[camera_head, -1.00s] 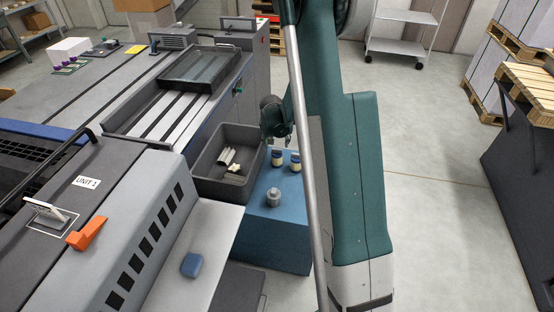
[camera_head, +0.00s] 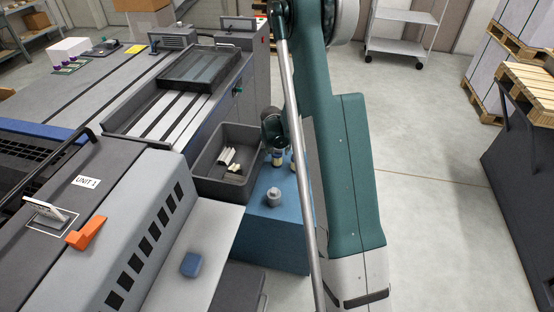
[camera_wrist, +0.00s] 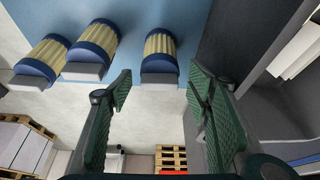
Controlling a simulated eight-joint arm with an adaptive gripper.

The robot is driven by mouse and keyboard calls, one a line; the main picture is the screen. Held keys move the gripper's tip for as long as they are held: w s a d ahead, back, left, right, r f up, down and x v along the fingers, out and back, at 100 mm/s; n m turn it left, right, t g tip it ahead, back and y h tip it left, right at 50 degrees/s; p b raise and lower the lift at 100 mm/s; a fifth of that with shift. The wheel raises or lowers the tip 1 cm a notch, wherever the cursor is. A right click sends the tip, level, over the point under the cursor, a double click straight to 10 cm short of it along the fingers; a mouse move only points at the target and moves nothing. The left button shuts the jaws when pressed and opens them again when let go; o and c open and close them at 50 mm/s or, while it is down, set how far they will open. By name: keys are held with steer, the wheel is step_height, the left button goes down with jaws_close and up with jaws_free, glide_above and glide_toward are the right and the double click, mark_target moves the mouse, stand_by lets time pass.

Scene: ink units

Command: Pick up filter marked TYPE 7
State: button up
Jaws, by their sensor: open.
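Three filters with dark blue ends and cream pleated middles show in the wrist view: the left one (camera_wrist: 42,61), the middle one (camera_wrist: 92,50) and the right one (camera_wrist: 160,55). They stand on a blue surface. No TYPE 7 marking is readable. My gripper (camera_wrist: 160,92) is open and empty, with its green pads spread either side of the right filter's line and that filter just beyond the fingertips. In the head view my gripper is above the blue cabinet (camera_head: 262,238), beside a filter (camera_head: 277,159); my arm partly hides the others.
A dark bin (camera_head: 203,178) with several pale pieces stands left of the filters; its wall is close on the right in the wrist view. A grey cylindrical part (camera_head: 273,197) stands on the cabinet. The UNIT 1 machine (camera_head: 120,195) is at the left.

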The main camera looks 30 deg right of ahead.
mark_target(278, 154)
steer(key=shift+w+d+f, duration=0.15)
steer(key=shift+w+f, duration=0.05)
steer(key=shift+f, duration=0.5)
steer(key=shift+b+x, duration=0.9)
steer(key=shift+x, duration=1.7)
steer(key=shift+c, duration=0.2)
steer(key=c, duration=1.1)
steer(key=shift+r, duration=0.2)
steer(key=shift+r+p, duration=1.2)
steer(key=shift+r, duration=3.65)
